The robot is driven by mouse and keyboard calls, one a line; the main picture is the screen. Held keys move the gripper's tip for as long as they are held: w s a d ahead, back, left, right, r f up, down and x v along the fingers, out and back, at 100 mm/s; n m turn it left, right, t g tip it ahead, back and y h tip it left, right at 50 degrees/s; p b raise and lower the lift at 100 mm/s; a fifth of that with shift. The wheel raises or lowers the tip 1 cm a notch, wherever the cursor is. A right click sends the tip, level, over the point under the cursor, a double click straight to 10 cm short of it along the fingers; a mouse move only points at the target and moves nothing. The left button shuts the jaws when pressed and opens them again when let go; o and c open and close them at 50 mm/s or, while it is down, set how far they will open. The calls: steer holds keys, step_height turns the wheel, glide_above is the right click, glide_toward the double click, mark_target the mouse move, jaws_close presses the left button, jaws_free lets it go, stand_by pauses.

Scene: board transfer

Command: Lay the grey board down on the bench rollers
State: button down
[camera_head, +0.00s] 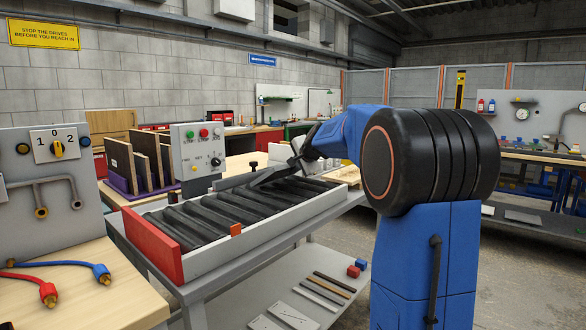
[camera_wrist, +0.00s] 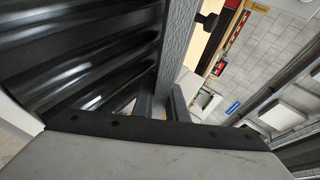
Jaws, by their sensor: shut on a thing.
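The grey board (camera_wrist: 177,45) shows in the wrist view as a long, narrow strip with a rough, grained face, running away from my fingers. My gripper (camera_wrist: 165,106) is shut on its near end, one finger on either side. In the head view, my gripper (camera_head: 284,174) is low over the far side of the bench rollers (camera_head: 205,215), and a grey strip (camera_head: 236,181) that looks like the board runs left from it along their far edge. In the wrist view the black rollers (camera_wrist: 80,60) lie left of the board. Whether the board touches them is unclear.
The roller bench has a red end plate (camera_head: 152,247) and a small orange block (camera_head: 236,230) on its near rail. A purple rack (camera_head: 140,185) with upright boards and a grey control box (camera_head: 198,150) stand behind. The rollers are otherwise bare.

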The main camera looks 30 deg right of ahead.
steer(key=c, duration=1.7)
jaws_free()
steer(key=shift+f, duration=0.1)
steer(key=shift+o, duration=0.3)
steer(key=shift+r+g, duration=0.2)
steer(key=shift+g, duration=0.7)
steer(key=shift+s+r+g+y, duration=0.1)
steer(key=shift+s+g+y, duration=0.1)
steer(key=shift+g, duration=0.85)
steer(key=shift+s+r+g+y, duration=0.1)
steer(key=shift+s+g, duration=0.05)
steer(key=shift+g, duration=0.9)
steer(key=shift+s, duration=0.1)
steer(key=shift+s+a+r, duration=0.1)
steer(key=shift+s+r, duration=0.2)
steer(key=shift+s, duration=0.4)
steer(key=shift+s+a+r, duration=0.1)
steer(key=shift+s+r, duration=0.15)
steer(key=shift+s, duration=0.4)
steer(key=shift+s, duration=0.1)
